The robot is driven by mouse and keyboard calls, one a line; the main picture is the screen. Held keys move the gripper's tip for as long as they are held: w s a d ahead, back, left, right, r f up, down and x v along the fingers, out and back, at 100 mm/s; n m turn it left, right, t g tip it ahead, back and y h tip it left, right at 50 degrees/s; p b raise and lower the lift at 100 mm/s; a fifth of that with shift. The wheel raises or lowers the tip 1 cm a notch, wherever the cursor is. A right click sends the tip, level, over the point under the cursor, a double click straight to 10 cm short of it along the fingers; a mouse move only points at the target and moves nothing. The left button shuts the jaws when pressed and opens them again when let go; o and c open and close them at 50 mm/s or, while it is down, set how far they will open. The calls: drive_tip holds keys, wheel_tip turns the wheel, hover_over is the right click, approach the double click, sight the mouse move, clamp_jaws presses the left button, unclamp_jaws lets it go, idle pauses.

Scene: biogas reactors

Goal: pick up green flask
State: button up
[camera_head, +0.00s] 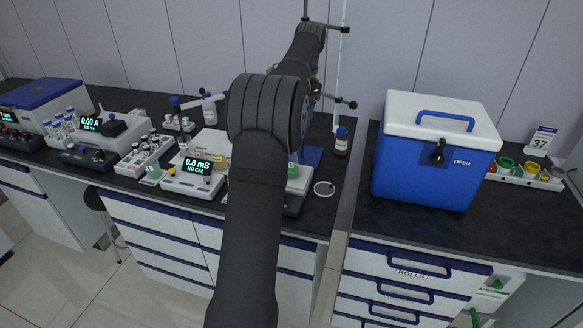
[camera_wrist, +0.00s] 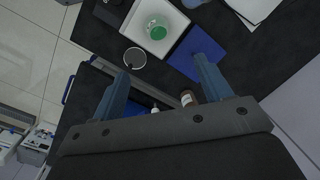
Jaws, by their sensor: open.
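The green flask (camera_wrist: 156,30) sits on a white-topped device (camera_wrist: 171,17) in the wrist view, seen from above. In the head view a small green part of it (camera_head: 293,171) shows just right of my arm, which hides much of the device. My gripper (camera_wrist: 160,66) is open and empty, with its two blue-grey fingers wide apart. In the wrist picture the flask lies beyond the fingertips, not between them. My gripper is hidden behind my arm in the head view.
A brown bottle (camera_head: 341,141) and a blue panel (camera_wrist: 201,52) are close by. A conductivity meter (camera_head: 197,174) stands left of my arm. A blue cooler (camera_head: 432,150) stands on the right bench, across a gap.

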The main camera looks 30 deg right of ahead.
drive_tip(key=shift+n+g+h, duration=0.5)
drive_tip(key=shift+n+h, duration=0.1)
drive_tip(key=shift+n, duration=0.1)
drive_tip(key=f, duration=0.4)
drive_tip(key=w+f, duration=0.1)
drive_tip(key=f, duration=0.3)
drive_tip(key=w+a+f, duration=0.1)
drive_tip(key=f, duration=0.3)
drive_tip(key=shift+s+a+f, duration=0.1)
drive_tip(key=shift+s+f, duration=0.05)
drive_tip(key=shift+f, duration=0.75)
drive_tip(key=shift+s+a+f, duration=0.1)
drive_tip(key=shift+s+f, duration=0.05)
drive_tip(key=shift+f, duration=0.75)
drive_tip(key=shift+s+a+f, duration=0.1)
drive_tip(key=shift+s+f, duration=0.05)
drive_tip(key=shift+f, duration=0.75)
drive_tip(key=c, duration=1.1)
